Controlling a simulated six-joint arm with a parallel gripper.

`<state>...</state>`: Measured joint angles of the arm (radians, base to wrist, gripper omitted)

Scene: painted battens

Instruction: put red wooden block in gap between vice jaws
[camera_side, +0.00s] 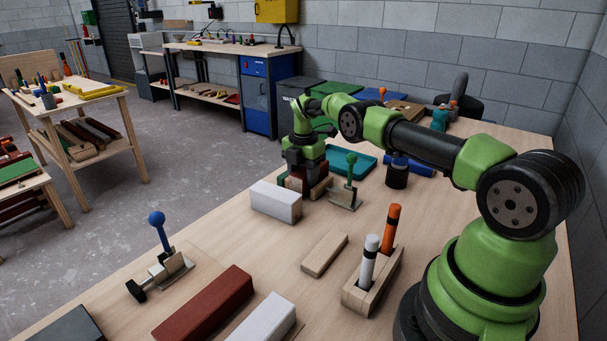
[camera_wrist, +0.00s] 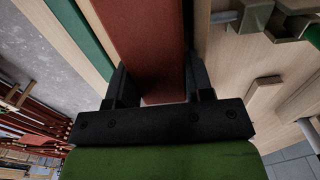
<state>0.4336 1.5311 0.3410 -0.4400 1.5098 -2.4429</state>
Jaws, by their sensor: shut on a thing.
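My gripper (camera_side: 305,168) is at the far part of the bench in the side view, pointing down. It is shut on a red wooden block (camera_side: 318,188), partly hidden behind the fingers and a white block. In the wrist view my gripper (camera_wrist: 156,80) has one dark finger on each side of the red block (camera_wrist: 143,40), which runs up out of the picture. Whether the block touches the bench I cannot tell. Another long red block (camera_side: 205,304) lies at the front of the bench. I cannot clearly make out the vice jaws in either view.
A white block (camera_side: 276,202) stands just in front of my gripper, and a green-handled clamp (camera_side: 347,190) to its right. A blue-handled clamp (camera_side: 160,268), a bare wooden piece (camera_side: 324,255) and a marker holder (camera_side: 372,283) stand nearer. A teal tray (camera_side: 350,162) lies behind.

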